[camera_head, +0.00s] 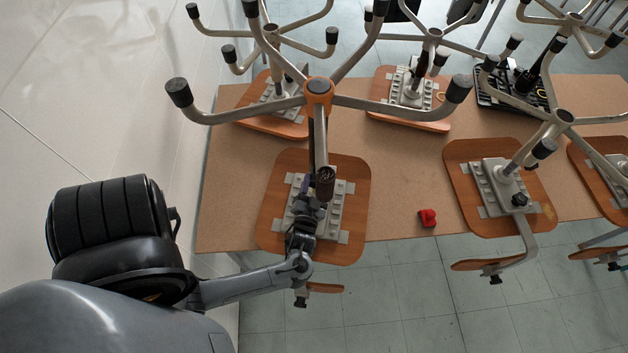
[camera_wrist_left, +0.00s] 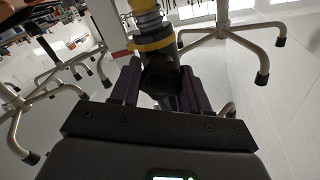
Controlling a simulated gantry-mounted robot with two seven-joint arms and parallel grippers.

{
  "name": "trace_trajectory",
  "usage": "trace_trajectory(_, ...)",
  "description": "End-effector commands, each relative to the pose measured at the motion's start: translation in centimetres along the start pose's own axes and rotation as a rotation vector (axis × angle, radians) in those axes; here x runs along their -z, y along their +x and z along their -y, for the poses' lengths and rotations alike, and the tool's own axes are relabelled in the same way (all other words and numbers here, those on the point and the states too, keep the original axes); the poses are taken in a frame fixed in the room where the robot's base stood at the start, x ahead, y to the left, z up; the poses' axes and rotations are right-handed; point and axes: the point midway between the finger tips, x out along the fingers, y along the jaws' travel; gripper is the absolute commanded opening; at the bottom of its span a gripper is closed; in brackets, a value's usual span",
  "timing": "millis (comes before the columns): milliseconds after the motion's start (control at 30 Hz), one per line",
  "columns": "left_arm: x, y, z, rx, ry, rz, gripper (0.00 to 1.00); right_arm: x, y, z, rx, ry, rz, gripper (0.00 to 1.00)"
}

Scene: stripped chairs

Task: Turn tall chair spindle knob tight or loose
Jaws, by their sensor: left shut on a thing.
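The tall chair stands upside down on the table, its wooden seat (camera_head: 345,175) flat and its orange hub (camera_head: 319,92) raised on the spindle. My left gripper (camera_head: 306,205) is over the grey mounting plate (camera_head: 330,222) at the foot of the spindle. In the left wrist view, its two dark fingers (camera_wrist_left: 160,92) are shut on the black knob (camera_wrist_left: 160,68), one on each side. Above the knob show a yellow ring and the metal spindle (camera_wrist_left: 147,22). In the head view the gripper hides the knob. My right gripper is not in view.
Other upturned chairs stand behind and to the right, including one with a wooden seat (camera_head: 463,160). A red object (camera_head: 427,217) lies on the brown table (camera_head: 400,185). Metal legs (camera_head: 240,112) spread above my left gripper. A white wall (camera_head: 110,80) is at left.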

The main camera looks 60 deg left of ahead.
Motion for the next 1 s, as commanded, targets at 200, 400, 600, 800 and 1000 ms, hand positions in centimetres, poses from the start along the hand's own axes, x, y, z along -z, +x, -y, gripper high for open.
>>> trace_trajectory(200,-0.06,-0.02,-0.01,-0.002,0.081,0.003,0.15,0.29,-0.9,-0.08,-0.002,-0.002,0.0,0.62)
trace_trajectory(400,-0.16,-0.02,-0.06,-0.002,0.106,0.003,0.15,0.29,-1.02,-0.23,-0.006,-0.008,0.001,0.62)
trace_trajectory(600,-0.2,-0.02,-0.07,-0.002,0.108,0.003,0.15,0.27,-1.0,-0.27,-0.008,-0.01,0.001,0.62)
trace_trajectory(800,-0.21,-0.03,-0.07,-0.002,0.107,0.003,0.56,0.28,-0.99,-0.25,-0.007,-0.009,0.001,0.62)
trace_trajectory(1000,-0.12,-0.02,-0.04,-0.001,0.106,0.002,0.71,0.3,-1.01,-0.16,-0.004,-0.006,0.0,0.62)
